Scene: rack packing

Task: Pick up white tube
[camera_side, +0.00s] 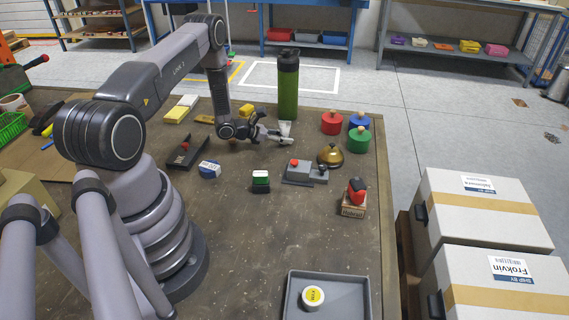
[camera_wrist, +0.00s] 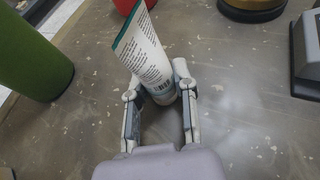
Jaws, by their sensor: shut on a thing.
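The white tube (camera_wrist: 148,52) has a teal edge and printed text. In the wrist view it stands tilted between the fingers of my gripper (camera_wrist: 160,92), which is shut on its lower part. In the side view the tube (camera_side: 285,128) is small and pale at the end of my gripper (camera_side: 280,136), just in front of the green bottle. Its lower end is partly hidden by the fingers. I cannot tell whether it touches the table.
A tall green bottle (camera_side: 288,92) stands close behind my gripper. Red (camera_side: 331,123), blue and green round pots stand to the right. A brass bell (camera_side: 330,155) and a grey box with a red button (camera_side: 304,172) are nearer. A grey tray (camera_side: 350,307) is at the front.

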